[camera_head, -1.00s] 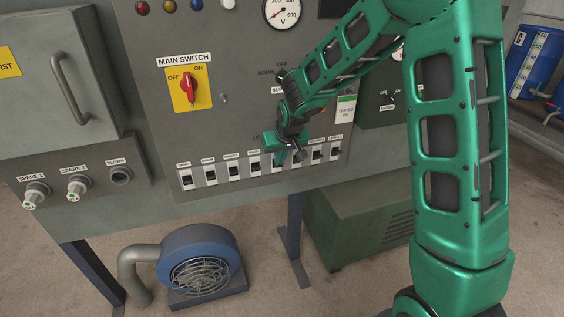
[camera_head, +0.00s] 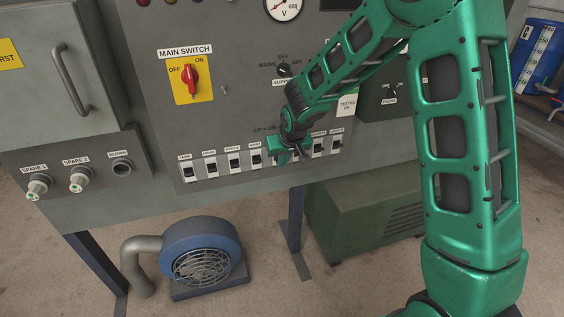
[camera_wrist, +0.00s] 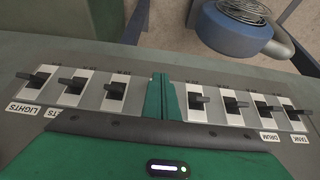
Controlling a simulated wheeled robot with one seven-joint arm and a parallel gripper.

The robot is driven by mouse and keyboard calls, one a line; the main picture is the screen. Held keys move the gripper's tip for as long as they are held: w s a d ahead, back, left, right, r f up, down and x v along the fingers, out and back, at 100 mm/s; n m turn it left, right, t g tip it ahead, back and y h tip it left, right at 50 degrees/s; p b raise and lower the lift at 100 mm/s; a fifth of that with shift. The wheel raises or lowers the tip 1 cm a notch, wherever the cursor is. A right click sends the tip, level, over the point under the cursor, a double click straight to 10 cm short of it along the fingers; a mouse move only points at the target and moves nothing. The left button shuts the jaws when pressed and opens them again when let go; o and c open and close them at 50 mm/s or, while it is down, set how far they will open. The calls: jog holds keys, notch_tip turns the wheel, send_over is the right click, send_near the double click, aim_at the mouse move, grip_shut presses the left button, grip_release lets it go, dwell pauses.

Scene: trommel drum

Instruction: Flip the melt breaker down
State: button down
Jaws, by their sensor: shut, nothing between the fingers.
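A row of breakers with black levers on pale plates runs along the lower edge of the panel. The tank breaker (camera_head: 187,172) is at the left end and the lights breaker (camera_head: 336,145) at the right end. I cannot read a melt label; the middle labels are too small or hidden. My gripper (camera_head: 282,156) is shut and empty at the middle of the row. In the wrist view its green fingers (camera_wrist: 159,92) cover one breaker place, between a breaker on the left (camera_wrist: 115,90) and one on the right (camera_wrist: 199,102). Whether the fingers touch a lever is unclear.
The red main switch (camera_head: 190,80) on its yellow plate is above the row. A selector knob (camera_head: 284,70) is above my gripper. A blue blower (camera_head: 203,252) and a green box (camera_head: 365,225) stand on the floor below.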

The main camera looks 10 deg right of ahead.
jog(key=shift+w+r, duration=0.35)
jog(key=shift+w, duration=0.3)
jog(key=shift+s, duration=0.1)
